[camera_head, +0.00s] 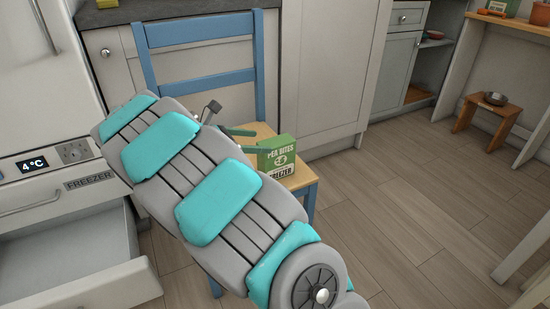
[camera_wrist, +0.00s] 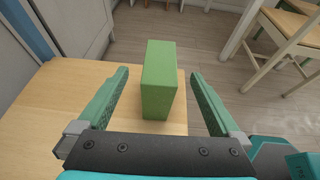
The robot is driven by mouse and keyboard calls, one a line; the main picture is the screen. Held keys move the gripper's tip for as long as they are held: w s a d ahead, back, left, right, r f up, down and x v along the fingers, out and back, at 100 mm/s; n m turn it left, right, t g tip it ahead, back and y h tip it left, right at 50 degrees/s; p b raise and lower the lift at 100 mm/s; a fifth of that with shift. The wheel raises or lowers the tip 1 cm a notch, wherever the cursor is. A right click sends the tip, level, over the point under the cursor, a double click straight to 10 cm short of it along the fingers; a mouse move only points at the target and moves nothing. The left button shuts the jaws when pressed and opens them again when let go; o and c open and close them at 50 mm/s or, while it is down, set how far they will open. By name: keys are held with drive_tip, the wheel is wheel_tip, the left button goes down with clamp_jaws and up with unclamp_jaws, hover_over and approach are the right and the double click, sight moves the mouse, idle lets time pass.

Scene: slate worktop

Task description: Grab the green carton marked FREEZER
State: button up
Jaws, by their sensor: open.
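The green carton (camera_head: 277,158) marked FREEZER stands upright on the wooden seat of a blue chair in the head view. Its upper label reads PEA BITES. In the wrist view the carton (camera_wrist: 159,80) stands between the two green fingers of my gripper (camera_wrist: 160,88), with a gap on each side. My gripper (camera_head: 250,141) is open and empty, beside the carton in the head view. My arm hides part of the chair and the carton's left surroundings.
The blue chair (camera_head: 203,79) stands against the grey cabinets. At left, a fridge-freezer labelled FREEZER has an open, empty-looking drawer (camera_head: 75,262). A small wooden stool (camera_head: 489,119) holds a bowl at right. The floor (camera_head: 425,190) between is clear.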

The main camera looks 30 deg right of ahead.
sight(281, 144)
drive_tip(key=x, duration=0.4)
drive_tip(key=b+x, duration=0.1)
drive_tip(key=x, duration=0.4)
drive_tip(key=shift+d+f, duration=0.15)
drive_tip(key=shift+f, duration=0.2)
clamp_jaws()
idle(0.4)
